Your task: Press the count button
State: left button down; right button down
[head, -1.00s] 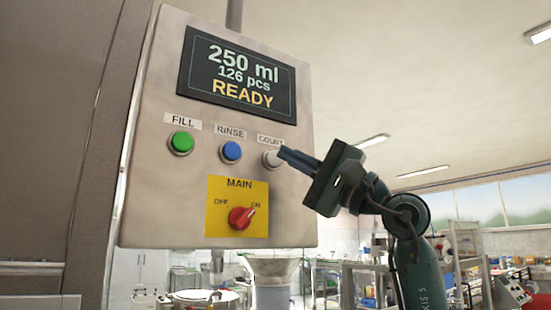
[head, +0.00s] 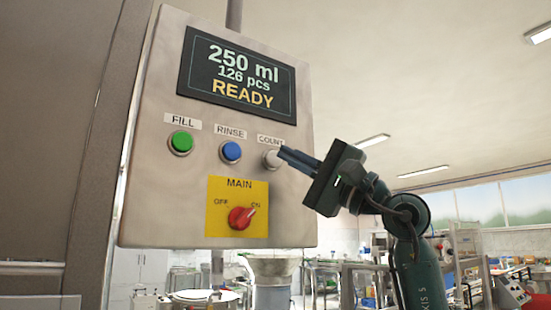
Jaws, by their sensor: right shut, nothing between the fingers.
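The white count button (head: 271,159) is the rightmost of three buttons on the grey control panel (head: 155,215), under a "COUNT" label. My right gripper (head: 283,154) is shut and empty. Its fingertips point left at the count button and overlap its right edge in the head view. I cannot tell whether they touch it. The display (head: 238,75) reads "250 ml", "126 pcs" and "READY". My left gripper is not in view.
The green fill button (head: 181,142) and the blue rinse button (head: 231,152) sit left of the count button. Below is a red main switch (head: 241,217) on a yellow plate, its pointer toward ON.

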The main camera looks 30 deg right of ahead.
jog(key=shift+w, duration=0.2)
jog(key=shift+w+p, duration=0.25)
jog(key=shift+p, duration=0.05)
jog(key=shift+w, duration=0.45)
dwell(0.6)
jog(key=shift+s, duration=0.1)
dwell(0.4)
jog(key=shift+s, duration=0.75)
jog(key=shift+s, duration=0.1)
jog(key=s, duration=0.2)
jog(key=s+b, duration=0.1)
jog(key=s, duration=0.1)
jog(key=shift+s+d, duration=0.2)
jog(key=shift+s, duration=0.2)
